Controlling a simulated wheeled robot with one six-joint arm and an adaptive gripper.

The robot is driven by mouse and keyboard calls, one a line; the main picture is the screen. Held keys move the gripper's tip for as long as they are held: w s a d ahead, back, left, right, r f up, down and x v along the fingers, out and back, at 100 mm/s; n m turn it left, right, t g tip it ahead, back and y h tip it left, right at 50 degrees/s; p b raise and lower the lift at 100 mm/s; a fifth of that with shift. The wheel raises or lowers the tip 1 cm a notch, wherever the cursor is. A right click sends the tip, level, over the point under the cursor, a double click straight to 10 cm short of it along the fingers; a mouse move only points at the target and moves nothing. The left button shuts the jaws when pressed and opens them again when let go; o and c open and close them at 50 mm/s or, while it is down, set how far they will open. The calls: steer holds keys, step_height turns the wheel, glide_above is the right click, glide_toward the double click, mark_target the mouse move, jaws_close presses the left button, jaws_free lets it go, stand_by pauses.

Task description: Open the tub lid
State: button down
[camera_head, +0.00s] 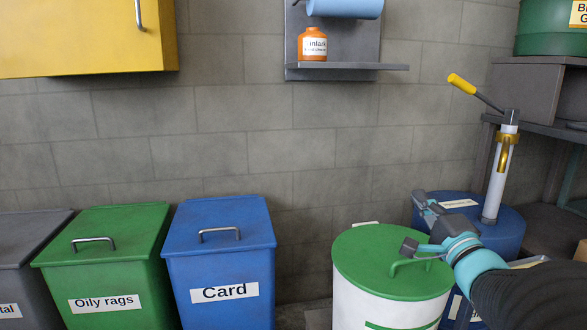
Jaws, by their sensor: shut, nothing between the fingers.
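The tub (385,300) is a white round drum with a green lid (365,255), standing at the lower right. The lid lies flat on the tub and looks closed. A green bar handle (396,267) stands on the lid's right side. My gripper (418,225), grey and teal, reaches in from the right above the lid, close to the handle. It is shut with nothing held. I cannot tell whether it touches the handle. My gripper and arm hide part of the lid's right edge.
A blue drum (510,230) with a yellow-handled pump (497,175) stands behind the tub on the right. Blue card (220,245) and green oily rags (105,255) bins stand left. A wall shelf (350,67) holds an orange bottle (312,45).

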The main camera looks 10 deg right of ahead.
steer(key=b+x, duration=0.1)
steer(key=x, duration=1.3)
steer(key=shift+s+a, duration=0.1)
stand_by(1.2)
